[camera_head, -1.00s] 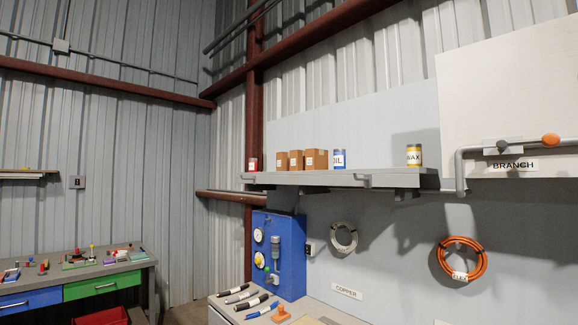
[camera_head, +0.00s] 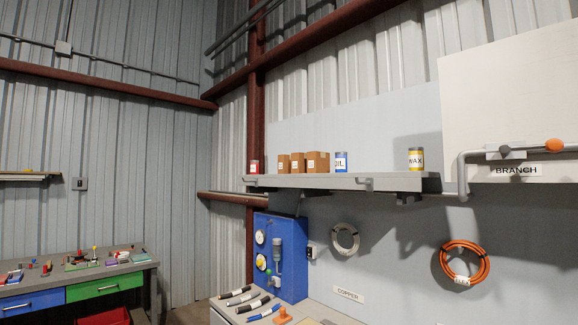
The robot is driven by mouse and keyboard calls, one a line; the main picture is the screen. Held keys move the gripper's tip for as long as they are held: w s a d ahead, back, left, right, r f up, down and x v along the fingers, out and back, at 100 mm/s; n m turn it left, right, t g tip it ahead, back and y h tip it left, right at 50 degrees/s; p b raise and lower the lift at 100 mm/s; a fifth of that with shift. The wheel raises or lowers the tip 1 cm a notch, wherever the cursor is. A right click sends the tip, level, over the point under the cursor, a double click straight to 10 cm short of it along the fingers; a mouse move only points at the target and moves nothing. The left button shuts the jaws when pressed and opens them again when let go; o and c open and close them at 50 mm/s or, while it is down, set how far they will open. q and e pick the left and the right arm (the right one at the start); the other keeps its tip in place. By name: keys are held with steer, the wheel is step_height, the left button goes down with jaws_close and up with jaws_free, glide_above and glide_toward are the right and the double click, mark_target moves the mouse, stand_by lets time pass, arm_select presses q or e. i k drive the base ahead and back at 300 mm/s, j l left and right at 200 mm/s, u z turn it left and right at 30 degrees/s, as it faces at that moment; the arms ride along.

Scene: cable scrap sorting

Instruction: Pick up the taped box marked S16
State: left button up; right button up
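Three brown taped boxes stand in a row on the grey wall shelf (camera_head: 400,182): a left box (camera_head: 283,163), a middle box (camera_head: 298,162) and a larger-looking right box (camera_head: 318,162). Each has a small white label on its front. The print is too small to read, so I cannot tell which one is marked S16. The boxes are upright and close together. Neither of my grippers is in view.
A red can (camera_head: 254,167) stands left of the boxes; a blue OIL can (camera_head: 341,161) and a yellow WAX can (camera_head: 416,159) stand right. Below are a blue gauge panel (camera_head: 291,262), a grey cable coil (camera_head: 345,238) and an orange coil (camera_head: 464,264).

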mark_target(284, 161)
steer(key=i+j+z, duration=0.25)
steer(key=i+j, duration=0.35)
steer(key=i+j+z, duration=0.25)
steer(key=i+j, duration=0.4)
